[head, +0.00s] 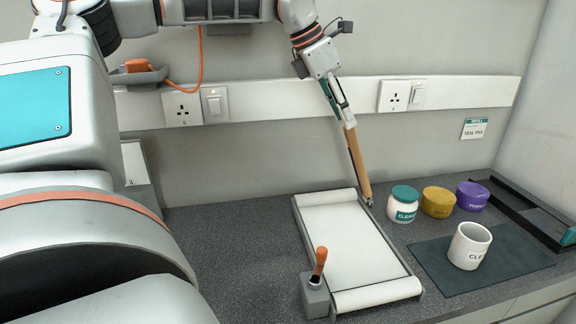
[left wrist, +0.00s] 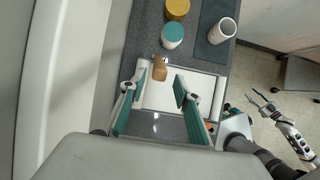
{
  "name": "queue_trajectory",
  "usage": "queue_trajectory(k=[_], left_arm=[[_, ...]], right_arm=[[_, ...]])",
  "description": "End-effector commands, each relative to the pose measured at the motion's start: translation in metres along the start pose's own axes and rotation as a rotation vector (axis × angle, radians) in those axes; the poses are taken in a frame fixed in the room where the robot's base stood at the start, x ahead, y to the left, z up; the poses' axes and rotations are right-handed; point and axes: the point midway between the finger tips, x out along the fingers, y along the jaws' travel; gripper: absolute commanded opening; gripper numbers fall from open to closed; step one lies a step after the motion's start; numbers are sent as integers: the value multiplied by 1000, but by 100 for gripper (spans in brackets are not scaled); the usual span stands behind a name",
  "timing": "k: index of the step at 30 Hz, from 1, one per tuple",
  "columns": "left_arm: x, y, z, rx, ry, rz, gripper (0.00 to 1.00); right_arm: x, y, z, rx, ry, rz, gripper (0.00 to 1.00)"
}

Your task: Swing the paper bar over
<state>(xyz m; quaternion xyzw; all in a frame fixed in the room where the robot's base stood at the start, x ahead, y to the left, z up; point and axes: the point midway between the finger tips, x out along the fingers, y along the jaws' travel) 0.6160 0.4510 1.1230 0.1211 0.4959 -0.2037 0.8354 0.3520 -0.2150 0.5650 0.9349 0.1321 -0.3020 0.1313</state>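The paper bar (head: 358,162) is a tan wooden bar. It stands steeply, tilted a little, at the far right corner of the white paper bed (head: 345,240). Its lower end meets a small metal joint at the bed's edge. My left gripper (head: 347,117) is at its upper end, pointing down. In the left wrist view, the bar (left wrist: 159,69) shows nearly end-on by the left fingertip. The teal-padded fingers of my left gripper (left wrist: 163,75) are wide apart, not closed on it. My right gripper (left wrist: 262,96) shows small at the right of that view, its fingers apart and empty.
An orange-handled tool (head: 320,262) stands in a grey holder at the bed's front left. A teal-lidded jar (head: 403,205), mustard jar (head: 438,202) and purple jar (head: 472,196) stand right of the bar. A white cup (head: 469,246) stands on a dark mat (head: 520,262).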

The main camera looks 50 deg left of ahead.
Motion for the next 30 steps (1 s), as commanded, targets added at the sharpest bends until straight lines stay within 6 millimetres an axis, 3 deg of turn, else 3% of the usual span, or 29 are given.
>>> queue_trajectory(k=[1,9,15,30], left_arm=[[10,0,-2,-1,6,-3,32],[39,0,-2,-1,4,-3,32],[33,0,0,0,-1,0,32],[40,0,0,-1,0,0,32]], right_arm=[[2,-1,3,0,-3,-1,40],[6,0,-2,-5,14,-4,40],[7,4,-16,-14,38,0,40],[7,-6,10,-1,-6,-12,40]])
